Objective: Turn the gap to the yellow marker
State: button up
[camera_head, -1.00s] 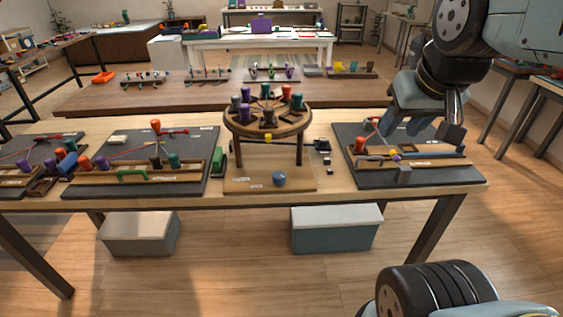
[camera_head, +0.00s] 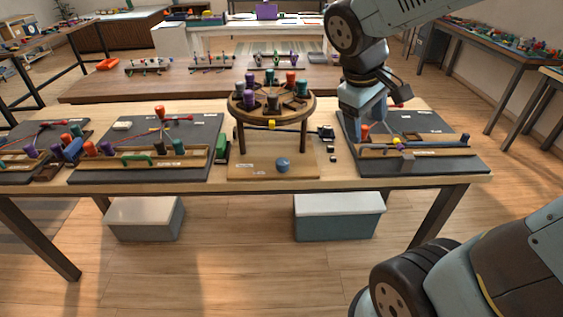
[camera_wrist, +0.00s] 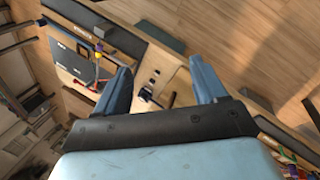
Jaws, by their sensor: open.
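A round wooden braiding stand (camera_head: 236,102) with several coloured bobbins around its top stands in the middle of the table in the head view. A small yellow marker (camera_head: 271,125) sits below the front rim of its disc. I cannot make out the gap at this size. Another small yellow piece (camera_head: 398,143) is on the right-hand dark board. My gripper (camera_head: 362,130) is to the right of the stand, over the left part of that board, apart from the stand. In the wrist view my gripper (camera_wrist: 162,85) is open, with nothing between its blue fingers.
The right dark board (camera_head: 440,165) carries a wooden rail and a grey block (camera_head: 407,161). A blue ball (camera_head: 282,165) lies on the stand's base. A small black device (camera_head: 326,132) and small dark blocks lie between stand and board. Another dark board (camera_head: 200,130) is to the left.

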jog(key=w+a+f+n+h, duration=0.5)
jog(key=w+a+f+n, duration=0.3)
jog(key=a+f+n, duration=0.15)
jog(key=n+t+h, duration=0.2)
jog(key=n+t, duration=0.5)
jog(key=n, duration=0.4)
send_near(280, 162)
jog(key=shift+m+y, duration=0.25)
jog(key=shift+y, duration=0.05)
jog(key=x, duration=1.1)
jog(key=shift+d+r, duration=0.15)
jog(key=shift+d, duration=0.1)
jog(key=shift+s, duration=0.1)
jog(key=c, duration=1)
jog(key=shift+o, duration=0.2)
